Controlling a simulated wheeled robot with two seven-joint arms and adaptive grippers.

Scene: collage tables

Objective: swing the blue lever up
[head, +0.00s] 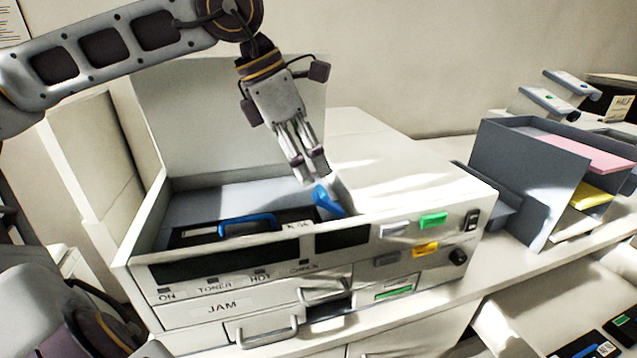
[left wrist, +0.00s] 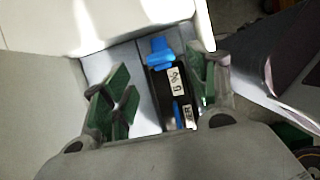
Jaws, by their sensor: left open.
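The blue lever (head: 327,200) stands tilted inside the open top of the white copier (head: 400,180), near the right end of the opening. In the left wrist view the lever (left wrist: 160,50) shows as a blue piece beyond and between the fingers. My left gripper (head: 312,172) points down just above the lever in the head view, open and with nothing between its fingers. In the left wrist view its green-padded fingers (left wrist: 160,92) are spread apart. I cannot tell whether a fingertip touches the lever. My right gripper is not in view.
A blue handle (head: 247,222) on a dark labelled part lies left of the lever in the opening. The raised lid (head: 240,125) stands behind. The front panel has green and yellow buttons. A grey paper tray rack (head: 525,180) stands to the right.

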